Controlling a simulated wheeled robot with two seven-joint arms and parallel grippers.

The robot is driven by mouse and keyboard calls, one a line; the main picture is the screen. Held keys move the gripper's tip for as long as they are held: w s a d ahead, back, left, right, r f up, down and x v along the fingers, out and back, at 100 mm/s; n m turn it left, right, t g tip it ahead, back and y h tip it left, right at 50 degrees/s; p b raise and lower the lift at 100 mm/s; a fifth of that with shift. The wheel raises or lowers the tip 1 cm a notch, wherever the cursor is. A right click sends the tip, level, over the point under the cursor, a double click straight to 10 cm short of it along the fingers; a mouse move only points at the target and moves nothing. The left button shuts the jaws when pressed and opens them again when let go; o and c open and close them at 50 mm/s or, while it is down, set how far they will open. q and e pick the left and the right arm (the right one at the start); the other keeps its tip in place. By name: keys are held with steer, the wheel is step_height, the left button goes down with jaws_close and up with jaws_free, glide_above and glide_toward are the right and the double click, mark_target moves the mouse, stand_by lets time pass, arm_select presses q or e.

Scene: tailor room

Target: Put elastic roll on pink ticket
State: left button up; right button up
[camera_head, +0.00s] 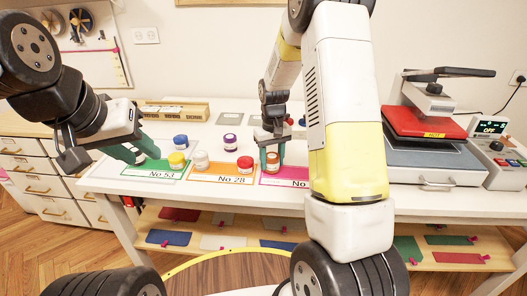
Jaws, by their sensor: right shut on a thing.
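The pink ticket (270,179) lies at the table's front edge, partly hidden behind my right arm. My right gripper (270,155) points down over it, shut on a reddish-brown roll (272,163). The roll is at the ticket's surface or just above it; I cannot tell whether it touches. My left gripper (133,150) is at the table's left end, over the green ticket (150,173).
Blue (181,142) and yellow rolls (177,160) stand at the green ticket. White (201,160) and red rolls (245,163) stand at the orange ticket (220,179). A purple roll (230,142) stands behind. A red heat press (432,123) fills the right side.

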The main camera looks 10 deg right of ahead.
mark_target(272, 156)
steer(key=shift+f, duration=0.3)
steer(key=o, duration=1.3)
steer(key=shift+o, duration=0.2)
step_height(272, 156, up, 12)
steer(key=shift+f, duration=0.1)
steer(key=s+r+t, duration=0.2)
steer(key=s+r, duration=0.2)
steer(key=s, duration=0.4)
steer(key=s+a+r+m+t+y, duration=0.1)
steer(key=s+r, duration=0.3)
steer(key=s, duration=0.4)
steer(key=s+a+r+t+y, duration=0.1)
steer(key=s+r+t, duration=0.2)
steer(key=s+r, duration=0.2)
steer(key=s, duration=0.3)
steer(key=shift+s+m, duration=0.15)
steer(key=shift+m, duration=0.15)
steer(key=shift+a+r, duration=0.1)
